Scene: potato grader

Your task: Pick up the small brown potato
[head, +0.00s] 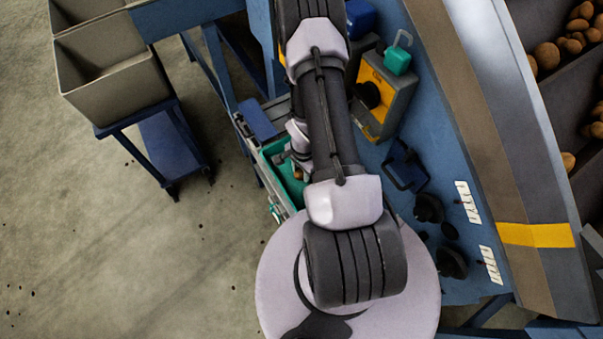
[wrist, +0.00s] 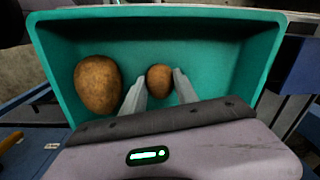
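The small brown potato (wrist: 159,80) lies in a green tray (wrist: 150,42) in the wrist view. My gripper (wrist: 159,92) is open, with one grey finger on each side of the small potato. A narrow gap seems to show between the potato and the fingers; I cannot tell whether either one touches. A larger brown potato (wrist: 98,84) lies in the tray to the left, beside the left finger. In the head view my arm covers most of the green tray (head: 283,172), and the gripper is hidden.
Grey bins (head: 115,85) stand on a blue cart at the left. A yellow-fronted box (head: 378,100) stands on the blue bench right of my arm. A sloped metal edge (head: 500,130) borders the compartments of potatoes (head: 575,40) at the right. Open floor lies at the lower left.

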